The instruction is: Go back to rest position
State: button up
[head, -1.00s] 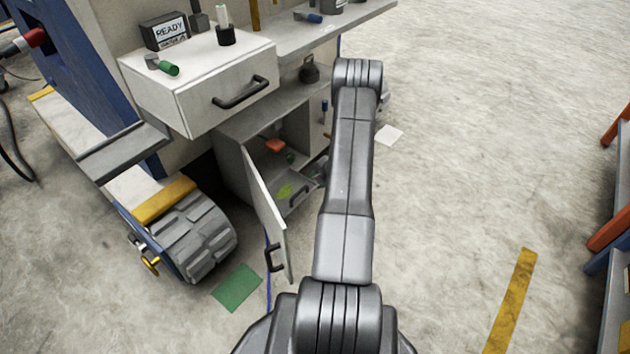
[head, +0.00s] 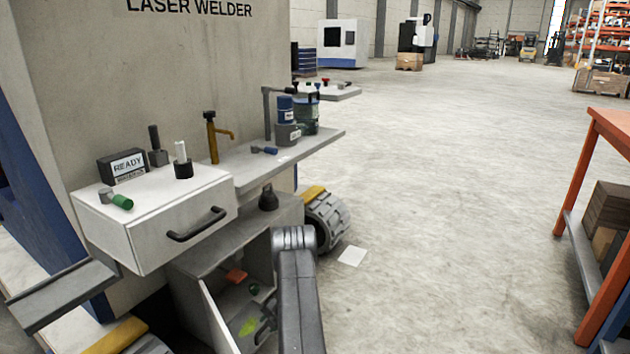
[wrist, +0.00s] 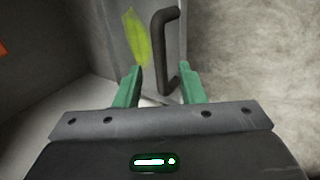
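My gripper (wrist: 162,83) shows in the wrist view with two green fingers apart and nothing clamped between them. A dark bar handle (wrist: 164,50) on a light grey panel (wrist: 115,22) lies just ahead of the fingertips, closer to the right finger. I cannot tell whether it touches. A yellow-green patch (wrist: 137,40) is on the panel, left of the handle. In the head view my arm reaches down beside the open lower cabinet (head: 222,258) of the laser welder (head: 215,70). The gripper's fingers are not clear there.
The white upper drawer (head: 160,228) sticks out above the cabinet, with the READY box (head: 122,167) on it. The cabinet door (head: 218,322) stands open. A side shelf (head: 285,160) holds cans. An orange-framed bench (head: 590,220) stands right.

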jog(key=shift+x, duration=1.05)
jog(key=shift+w+a+r, duration=0.1)
jog(key=shift+a+r, duration=0.05)
jog(key=shift+a, duration=0.15)
jog(key=shift+w, duration=0.15)
